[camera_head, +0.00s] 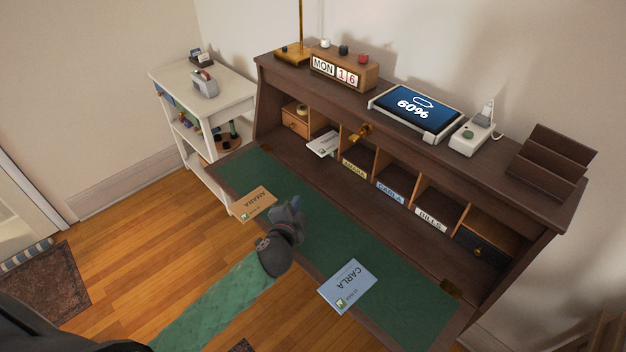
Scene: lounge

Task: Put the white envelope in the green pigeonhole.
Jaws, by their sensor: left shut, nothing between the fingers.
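A white envelope (324,143) with a small green mark lies in the compartment just right of the small wooden drawer, its front end sticking out. The pigeonholes to its right carry labels: a yellowish AMARA label (354,168), a blue CARLA label (390,190) and a white BILLS label (431,219). No clearly green pigeonhole shows; any label under the envelope is hidden. My left gripper (291,208) is shut and empty over the front of the green writing surface, apart from the envelope and nearer to me. My right gripper is not in view.
A tan AMARA envelope (254,203) and a blue CARLA envelope (347,286) lie at the front edge of the desk's fold-down leaf (400,290). A brass knob (363,131) stands out near the compartments. The leaf between gripper and pigeonholes is clear.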

